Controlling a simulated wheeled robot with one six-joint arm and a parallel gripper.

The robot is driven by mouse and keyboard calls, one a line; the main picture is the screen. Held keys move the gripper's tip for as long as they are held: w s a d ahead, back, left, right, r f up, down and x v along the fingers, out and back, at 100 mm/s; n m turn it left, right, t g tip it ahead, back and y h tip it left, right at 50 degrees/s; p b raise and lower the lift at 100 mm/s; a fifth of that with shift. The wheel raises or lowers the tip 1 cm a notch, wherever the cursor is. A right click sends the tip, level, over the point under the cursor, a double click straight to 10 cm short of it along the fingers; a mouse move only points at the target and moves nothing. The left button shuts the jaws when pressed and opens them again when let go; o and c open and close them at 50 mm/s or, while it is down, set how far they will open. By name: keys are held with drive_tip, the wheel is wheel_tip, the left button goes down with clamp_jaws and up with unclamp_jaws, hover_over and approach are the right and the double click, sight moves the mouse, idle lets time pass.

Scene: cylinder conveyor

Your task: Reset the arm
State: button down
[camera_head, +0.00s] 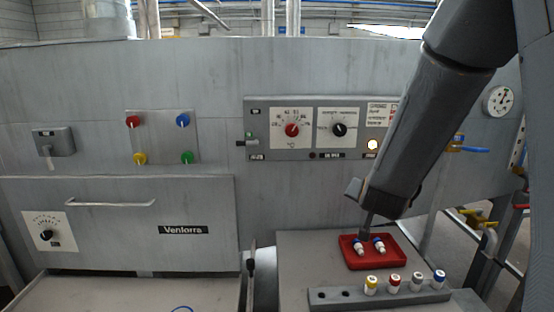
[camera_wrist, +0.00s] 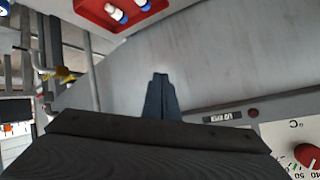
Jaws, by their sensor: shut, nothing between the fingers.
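My arm reaches down from the upper right in the head view, and my gripper (camera_head: 366,236) hangs at the back edge of the red tray. In the wrist view my gripper (camera_wrist: 160,76) is shut, its two fingers together with nothing between them. The red tray (camera_head: 390,262) holds two white-and-blue cylinders, the left one (camera_head: 359,248) and the right one (camera_head: 379,246). In the wrist view the red tray (camera_wrist: 96,14) shows at the top, apart from the fingers.
A grey rack (camera_head: 335,298) in front of the tray holds several capped cylinders, among them a yellow one (camera_head: 371,284) and a red one (camera_head: 393,283). Behind is a grey machine panel (camera_head: 210,85) with a red dial (camera_head: 292,129) and coloured knobs. Pipes and valves (camera_head: 487,235) stand at right.

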drive_tip(key=s+a+f+n+g+y, duration=0.1)
drive_tip(key=s+a+f+n+g, duration=0.1)
drive_tip(key=s, duration=0.7)
drive_tip(key=s+a+f+n+g+y, duration=0.1)
drive_tip(key=s+a+f+n+g, duration=0.1)
drive_tip(key=s, duration=0.7)
drive_tip(key=s+a+f+n+g, duration=0.2)
drive_tip(key=s+g, duration=0.4)
drive_tip(key=s, duration=0.3)
drive_tip(key=shift+a+f+n+y, duration=0.15)
drive_tip(key=shift+f+n+y, duration=0.25)
drive_tip(key=shift+f+n, duration=0.45)
